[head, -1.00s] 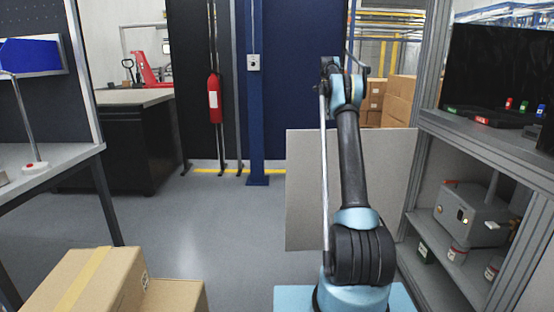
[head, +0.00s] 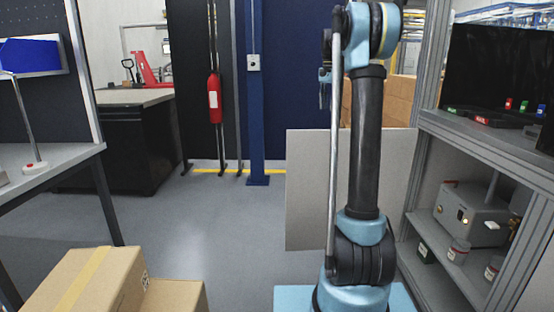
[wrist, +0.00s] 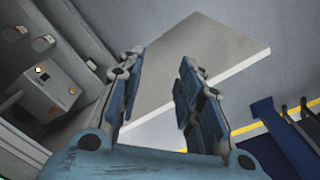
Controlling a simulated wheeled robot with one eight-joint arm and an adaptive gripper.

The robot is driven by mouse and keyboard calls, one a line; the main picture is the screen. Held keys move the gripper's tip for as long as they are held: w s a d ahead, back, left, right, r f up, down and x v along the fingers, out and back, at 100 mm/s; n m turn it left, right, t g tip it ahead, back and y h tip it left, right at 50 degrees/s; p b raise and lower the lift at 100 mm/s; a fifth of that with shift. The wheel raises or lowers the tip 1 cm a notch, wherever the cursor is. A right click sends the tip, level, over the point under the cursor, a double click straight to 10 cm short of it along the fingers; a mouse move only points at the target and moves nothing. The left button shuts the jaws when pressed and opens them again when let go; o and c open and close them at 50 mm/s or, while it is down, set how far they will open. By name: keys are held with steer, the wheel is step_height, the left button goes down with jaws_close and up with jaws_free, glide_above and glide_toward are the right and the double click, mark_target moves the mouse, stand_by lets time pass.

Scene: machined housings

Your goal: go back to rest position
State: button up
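My gripper (wrist: 160,100) shows in the wrist view with its two blue fingers apart and nothing between them. Behind the gap lie the pale panel and the grey floor. In the head view my arm stands nearly upright at the centre right, and the gripper is mostly hidden behind the upper arm joint.
A shelf unit (head: 433,160) with a grey machine box (head: 472,212) stands right of my arm. A pale panel (head: 305,190) stands behind the arm. Cardboard boxes (head: 90,285) are at the lower left. A workbench (head: 60,158) is at left. Open floor (head: 205,225) lies between.

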steer(key=s+a+f+n, duration=0.1)
steer(key=s+f+n, duration=0.15)
steer(key=s, duration=0.75)
steer(key=s+a+f+n+t, duration=0.1)
steer(key=s+f, duration=0.3)
steer(key=s, duration=0.6)
steer(key=s+a+f+n, duration=0.1)
steer(key=s+f+n, duration=0.15)
steer(key=s, duration=0.65)
steer(key=s+f+n+t, duration=0.1)
steer(key=s+f+n, duration=0.2)
steer(key=s+f, duration=1.7)
steer(key=shift+a+f, duration=0.35)
steer(key=shift+a, duration=0.1)
steer(key=shift+w+d+f, duration=0.1)
steer(key=shift+w+f, duration=0.1)
steer(key=shift+w, duration=0.25)
